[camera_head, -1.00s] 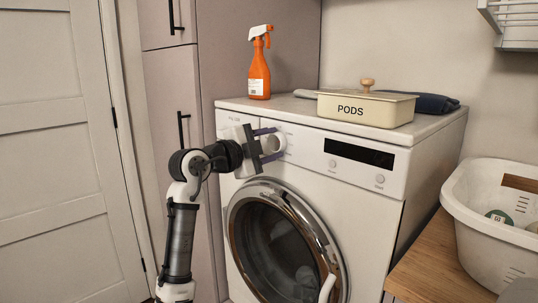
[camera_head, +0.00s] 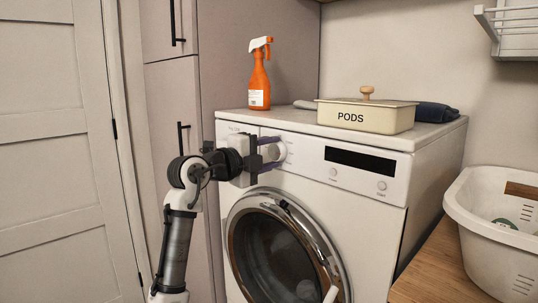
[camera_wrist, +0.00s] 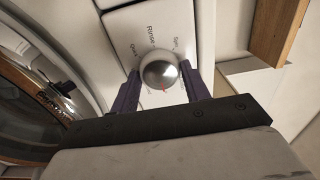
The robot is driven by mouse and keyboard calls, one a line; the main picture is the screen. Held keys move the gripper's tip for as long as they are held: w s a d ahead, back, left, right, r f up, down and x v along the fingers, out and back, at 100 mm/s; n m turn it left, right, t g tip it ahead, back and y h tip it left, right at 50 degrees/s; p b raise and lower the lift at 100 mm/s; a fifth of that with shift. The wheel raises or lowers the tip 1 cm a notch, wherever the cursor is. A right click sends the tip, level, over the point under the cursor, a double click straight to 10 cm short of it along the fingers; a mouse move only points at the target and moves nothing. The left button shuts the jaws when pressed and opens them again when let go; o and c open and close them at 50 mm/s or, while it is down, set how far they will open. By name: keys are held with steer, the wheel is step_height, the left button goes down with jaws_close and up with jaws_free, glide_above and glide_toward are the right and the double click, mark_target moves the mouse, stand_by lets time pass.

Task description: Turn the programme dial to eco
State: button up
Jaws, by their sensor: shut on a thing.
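The programme dial (camera_head: 276,152) is a round silver-white knob on the washing machine's front panel, left of the dark display. In the wrist view the dial (camera_wrist: 159,70) sits between the two purple fingers, with a small red mark on its lower edge. Printed words show around it, "Rinse" among them; the word eco cannot be made out. My gripper (camera_head: 271,153) is shut on the dial, one finger on each side; it also shows in the wrist view (camera_wrist: 162,88). The washing machine (camera_head: 371,208) is white with a closed round door.
An orange spray bottle (camera_head: 259,78) and a cream PODS box (camera_head: 366,117) stand on the machine's top, with dark folded cloth (camera_head: 437,112) behind. A white laundry basket (camera_head: 490,228) rests on a wooden counter (camera_head: 425,270) at right. A tall cabinet (camera_head: 172,85) stands left.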

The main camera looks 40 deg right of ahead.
steer(key=o, duration=1)
steer(key=shift+a, duration=0.1)
steer(key=s+a+b, duration=0.1)
steer(key=a, duration=1.2)
steer(key=shift+a, duration=0.3)
